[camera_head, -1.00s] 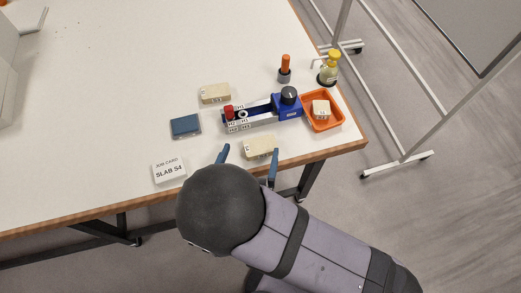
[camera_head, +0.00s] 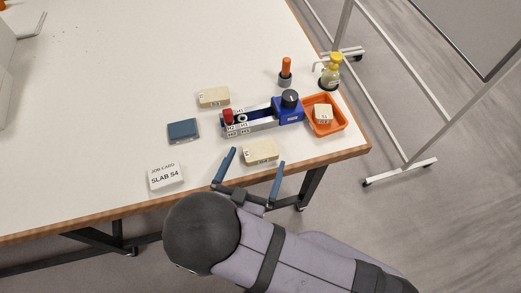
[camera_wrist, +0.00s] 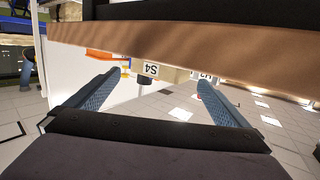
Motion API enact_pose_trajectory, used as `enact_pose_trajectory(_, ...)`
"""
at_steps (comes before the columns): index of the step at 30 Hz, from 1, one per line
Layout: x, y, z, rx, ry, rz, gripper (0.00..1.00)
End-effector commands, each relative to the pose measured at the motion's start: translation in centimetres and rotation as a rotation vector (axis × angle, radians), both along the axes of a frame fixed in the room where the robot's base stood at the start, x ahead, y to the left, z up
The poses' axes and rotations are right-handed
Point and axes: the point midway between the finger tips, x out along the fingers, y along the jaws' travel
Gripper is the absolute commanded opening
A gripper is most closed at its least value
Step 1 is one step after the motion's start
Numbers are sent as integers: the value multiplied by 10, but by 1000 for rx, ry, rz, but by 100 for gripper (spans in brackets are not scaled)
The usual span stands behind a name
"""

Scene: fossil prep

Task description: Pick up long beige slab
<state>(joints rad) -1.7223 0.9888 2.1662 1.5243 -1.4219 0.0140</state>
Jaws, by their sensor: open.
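A beige slab (camera_head: 260,151) lies near the table's front edge. The wrist view shows a beige block (camera_wrist: 174,75) with an upside-down S4 label between my fingers in the picture. A second beige slab (camera_head: 213,97) lies farther back, left of the blue fixture. My gripper (camera_head: 258,157) is open and empty, its blue fingers pointing at the front slab from the front-edge side. The fingers also show spread in the wrist view (camera_wrist: 160,77). They appear apart from the slab; the exact gap is unclear.
A blue-and-white fixture (camera_head: 250,118) with a red part and dark knob stands behind the front slab. An orange tray (camera_head: 338,127) holding a small pale block is to the right. A blue block (camera_head: 183,130) and job card reading SLAB S4 (camera_head: 165,177) are left.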

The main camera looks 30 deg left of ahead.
Motion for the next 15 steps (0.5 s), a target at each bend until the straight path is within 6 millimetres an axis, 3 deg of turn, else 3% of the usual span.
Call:
enact_pose_trajectory(9, 35, 5, -2, -1, 1, -4, 100)
enact_pose_trajectory(15, 48, 8, -5, 0, 1, -2, 100)
